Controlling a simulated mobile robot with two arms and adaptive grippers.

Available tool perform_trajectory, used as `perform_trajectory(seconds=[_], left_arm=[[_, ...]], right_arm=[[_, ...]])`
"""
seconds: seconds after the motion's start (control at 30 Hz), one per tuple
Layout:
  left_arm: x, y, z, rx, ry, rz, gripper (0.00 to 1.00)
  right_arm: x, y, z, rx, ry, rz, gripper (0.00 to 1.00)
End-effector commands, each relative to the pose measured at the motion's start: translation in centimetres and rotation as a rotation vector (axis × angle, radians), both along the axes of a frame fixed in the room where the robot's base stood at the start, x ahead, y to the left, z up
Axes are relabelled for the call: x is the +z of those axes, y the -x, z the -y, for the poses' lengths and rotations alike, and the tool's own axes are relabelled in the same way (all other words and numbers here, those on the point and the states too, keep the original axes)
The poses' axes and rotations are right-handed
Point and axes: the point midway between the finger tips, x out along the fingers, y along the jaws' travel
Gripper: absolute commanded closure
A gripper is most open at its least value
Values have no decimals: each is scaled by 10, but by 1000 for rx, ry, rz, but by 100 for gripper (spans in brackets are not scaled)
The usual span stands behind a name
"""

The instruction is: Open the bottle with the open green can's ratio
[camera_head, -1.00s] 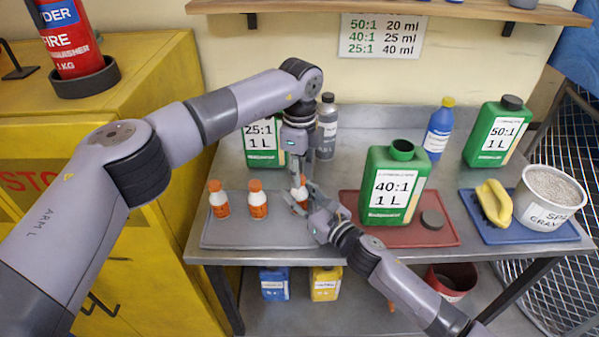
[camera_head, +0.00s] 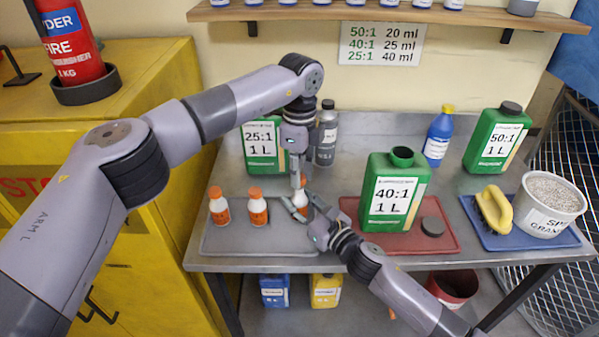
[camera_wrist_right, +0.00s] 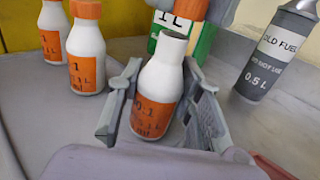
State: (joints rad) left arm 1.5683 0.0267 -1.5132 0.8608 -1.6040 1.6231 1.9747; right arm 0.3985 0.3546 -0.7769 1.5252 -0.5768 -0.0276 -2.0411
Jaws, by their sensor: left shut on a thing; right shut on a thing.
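The open green can (camera_head: 394,205), labelled 40:1 1 L, stands uncapped on the red tray with its dark cap (camera_head: 432,227) beside it. My right gripper (camera_head: 302,207) is shut on a small white bottle with an orange label. In the right wrist view this bottle (camera_wrist_right: 158,88) is upright with a bare, open neck. Its label ends in "0:1"; the first digit is unclear. My left gripper (camera_head: 298,180) is shut just above the bottle, apparently on its orange cap, mostly hidden. Two capped white bottles (camera_head: 219,207) (camera_head: 257,207) stand on the grey tray (camera_head: 235,240).
Green cans marked 25:1 (camera_head: 262,150) and 50:1 (camera_head: 497,138) stand behind, with a grey old-fuel bottle (camera_head: 326,140) and a blue bottle (camera_head: 438,138). A blue tray (camera_head: 500,240) holds a yellow-handled brush (camera_head: 494,208) and a bucket (camera_head: 550,205). A ratio chart (camera_head: 382,43) hangs above.

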Motion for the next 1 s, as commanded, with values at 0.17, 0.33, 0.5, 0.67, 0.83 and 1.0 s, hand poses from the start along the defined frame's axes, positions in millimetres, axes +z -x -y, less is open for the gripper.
perform_trajectory(seconds=[0.17, 0.33, 0.5, 0.67, 0.83, 1.0], left_arm=[[15, -1, 1, 0, 0, 3, 100], [36, -1, 1, 0, 0, 2, 100], [40, 0, 1, 0, 0, 0, 100], [39, 0, 1, 0, 0, 0, 100], [39, 0, 0, 0, 0, 0, 100], [39, 0, 0, 0, 0, 0, 100]], right_arm=[[-3, 1, 0, 0, 1, -4, 100], [-3, 1, 0, 0, 1, -4, 100], [-3, 1, 0, 0, 1, -4, 100], [-3, 1, 0, 0, 1, -4, 63], [-3, 0, 0, -1, 2, -4, 51], [-2, 0, 0, -1, 2, -4, 44]])
